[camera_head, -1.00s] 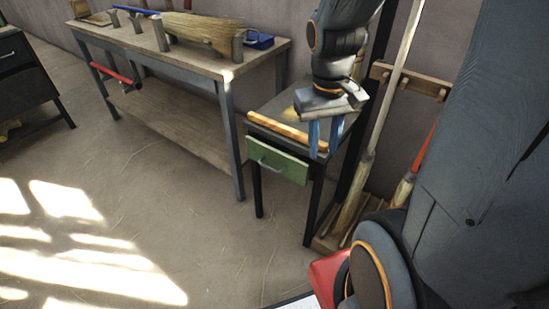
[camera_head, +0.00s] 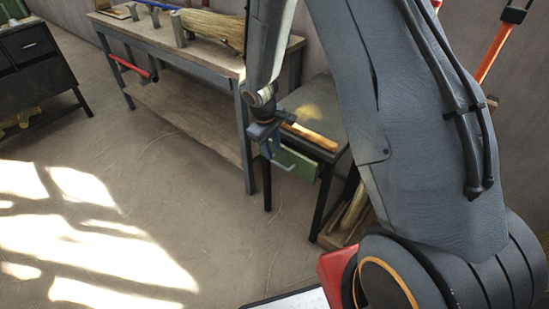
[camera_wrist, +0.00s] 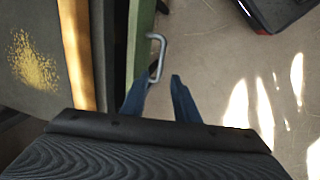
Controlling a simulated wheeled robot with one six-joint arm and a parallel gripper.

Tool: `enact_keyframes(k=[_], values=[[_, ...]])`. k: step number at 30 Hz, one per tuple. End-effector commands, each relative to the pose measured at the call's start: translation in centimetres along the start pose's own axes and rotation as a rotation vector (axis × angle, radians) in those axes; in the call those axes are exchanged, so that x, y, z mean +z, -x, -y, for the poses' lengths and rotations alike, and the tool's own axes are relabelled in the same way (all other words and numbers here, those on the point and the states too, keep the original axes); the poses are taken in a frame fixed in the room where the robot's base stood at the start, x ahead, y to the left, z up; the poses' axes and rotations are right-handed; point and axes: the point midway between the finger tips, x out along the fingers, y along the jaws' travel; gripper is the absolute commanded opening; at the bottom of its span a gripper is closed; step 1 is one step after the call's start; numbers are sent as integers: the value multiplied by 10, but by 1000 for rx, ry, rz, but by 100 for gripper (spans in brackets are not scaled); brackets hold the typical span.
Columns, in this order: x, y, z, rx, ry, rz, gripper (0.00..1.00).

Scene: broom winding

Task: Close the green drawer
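The green drawer (camera_head: 297,162) sits under the top of a small dark table and stands partly pulled out. In the wrist view its green front (camera_wrist: 141,45) is apart from the table's edge, with a dark strip between them. A grey bar handle (camera_wrist: 157,57) sticks out from the front. My gripper (camera_head: 268,150) is at the drawer's front, near its left end in the head view, and hides part of it. In the wrist view its two blue fingers (camera_wrist: 159,95) are apart and empty, with the handle just ahead of them. I cannot tell whether they touch the drawer.
The small table (camera_head: 318,100) has a wooden strip (camera_head: 310,136) along its front edge. A workbench (camera_head: 215,65) carrying a broom head (camera_head: 212,28) stands to its left. A dark cabinet (camera_head: 30,60) is at far left. The floor in front is clear.

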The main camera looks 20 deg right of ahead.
Motion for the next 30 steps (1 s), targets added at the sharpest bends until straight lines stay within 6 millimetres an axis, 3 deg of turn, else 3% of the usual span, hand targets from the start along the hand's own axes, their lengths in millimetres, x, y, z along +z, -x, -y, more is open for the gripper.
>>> enact_keyframes(k=[3,10,22,27,30], values=[[1,-21,0,-1,0,4,28],[1,-50,0,-1,-1,2,28],[1,-58,0,0,-2,1,28],[1,-58,0,0,-2,1,1],[1,-58,0,0,-2,1,0]])
